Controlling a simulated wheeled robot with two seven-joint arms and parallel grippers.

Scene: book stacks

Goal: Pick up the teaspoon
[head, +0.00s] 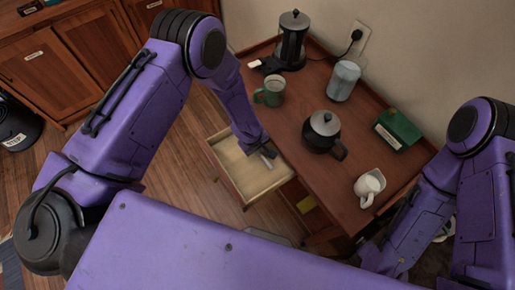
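I cannot make out the teaspoon in the head view. A pulled-out wooden drawer (249,177) shows at the left side of the brown wooden cabinet, and its visible floor is pale and looks mostly bare. My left gripper (266,155) is at the drawer's inner end, close to the cabinet edge, pointing down. It is too small and too covered by its own arm to tell whether it is open or shut, or whether it holds anything. My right arm comes down at the right, and its gripper is not visible.
The cabinet top (293,108) bears a green mug (271,92), a French press (292,42), a glass jar (343,82), a dark kettle (322,131), a green box (398,129) and a white jug (369,187). A wall socket (359,34) is behind. Wooden floor lies left of the drawer.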

